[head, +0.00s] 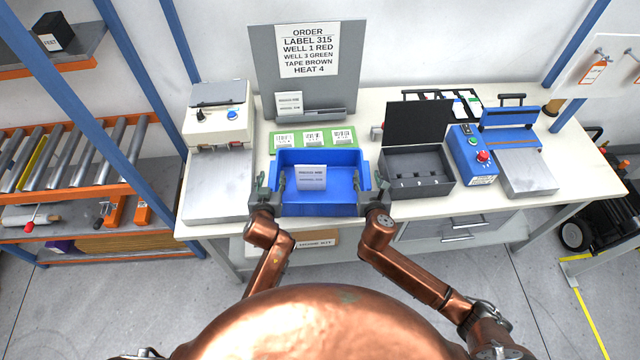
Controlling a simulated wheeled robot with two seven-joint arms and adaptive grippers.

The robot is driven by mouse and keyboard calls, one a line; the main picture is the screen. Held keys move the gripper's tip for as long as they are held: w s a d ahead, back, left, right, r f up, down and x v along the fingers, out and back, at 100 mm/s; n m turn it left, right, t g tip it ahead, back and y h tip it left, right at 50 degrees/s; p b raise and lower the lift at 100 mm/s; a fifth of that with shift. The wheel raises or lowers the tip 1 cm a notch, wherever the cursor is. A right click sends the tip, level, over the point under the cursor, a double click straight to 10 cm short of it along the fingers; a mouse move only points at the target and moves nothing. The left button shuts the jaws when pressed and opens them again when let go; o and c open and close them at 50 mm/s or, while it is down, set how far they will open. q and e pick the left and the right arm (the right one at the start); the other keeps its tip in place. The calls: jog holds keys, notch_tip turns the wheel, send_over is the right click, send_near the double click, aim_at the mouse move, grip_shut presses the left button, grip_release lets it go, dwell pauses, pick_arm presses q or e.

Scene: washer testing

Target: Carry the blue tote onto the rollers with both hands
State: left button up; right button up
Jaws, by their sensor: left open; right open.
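The blue tote (320,205) sits upright on the table near its front edge, with a white printed card (311,178) inside. My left gripper (268,186) is open at the tote's left wall near the front corner. My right gripper (376,187) is open at the right wall near the front corner. I cannot tell whether the fingers straddle or touch the walls. The rollers (109,143) are grey cylinders in an orange-edged rack at the far left, with one yellow roller (32,162) among them.
A green label mat (313,137) and order board (262,60) are behind.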

pick_arm(q)
jog(key=shift+x, duration=1.2)
pick_arm(e)
jog(key=shift+x, duration=1.15)
pick_arm(q)
jog(key=shift+c, duration=0.3)
pick_arm(e)
jog(key=shift+c, duration=0.3)
pick_arm(q)
grip_shut()
pick_arm(e)
grip_shut()
pick_arm(q)
jog(key=shift+r, duration=0.1)
pick_arm(e)
jog(key=shift+r, duration=0.1)
